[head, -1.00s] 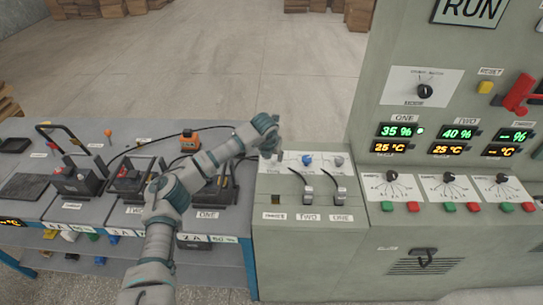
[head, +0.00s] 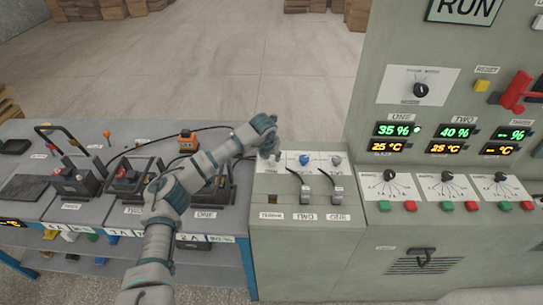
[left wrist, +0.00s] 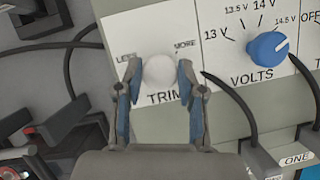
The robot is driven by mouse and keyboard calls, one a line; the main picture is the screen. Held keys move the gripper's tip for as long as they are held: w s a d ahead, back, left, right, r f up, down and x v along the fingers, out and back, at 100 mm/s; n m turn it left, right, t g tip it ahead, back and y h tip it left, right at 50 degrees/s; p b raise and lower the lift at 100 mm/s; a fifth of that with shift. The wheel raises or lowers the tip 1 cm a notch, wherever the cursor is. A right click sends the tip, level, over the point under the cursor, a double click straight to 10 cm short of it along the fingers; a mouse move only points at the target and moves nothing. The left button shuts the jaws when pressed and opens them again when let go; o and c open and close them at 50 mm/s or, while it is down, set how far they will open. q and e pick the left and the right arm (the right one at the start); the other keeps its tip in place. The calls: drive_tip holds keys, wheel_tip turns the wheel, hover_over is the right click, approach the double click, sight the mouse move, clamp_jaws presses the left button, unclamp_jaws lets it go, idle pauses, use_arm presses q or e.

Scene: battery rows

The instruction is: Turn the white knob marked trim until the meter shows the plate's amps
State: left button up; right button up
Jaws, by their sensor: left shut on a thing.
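The white trim knob (left wrist: 160,71) sits on a white plate lettered TRIM, between LESS and MORE, in the left wrist view. My left gripper (left wrist: 157,78) is shut on it, one finger on each side. In the head view my left gripper (head: 270,150) reaches the left end of the grey charger top (head: 272,183) and hides the knob. My right gripper is not in view.
A blue volts knob (left wrist: 268,46) is right of the trim knob. Batteries (head: 127,180) and an orange device (head: 188,141) are on the bench left. A tall grey panel (head: 450,225) stands right.

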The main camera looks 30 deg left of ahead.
use_arm(q)
drive_tip(key=shift+s+f, duration=0.2)
drive_tip(key=shift+f, duration=0.3)
drive_tip(key=o, duration=1)
drive_tip(key=shift+c, duration=0.2)
drive_tip(key=shift+o, duration=0.8)
drive_tip(key=shift+w, duration=0.25)
drive_tip(key=v, duration=1.2)
drive_tip(key=shift+a, duration=0.2)
drive_tip(key=shift+w, duration=0.1)
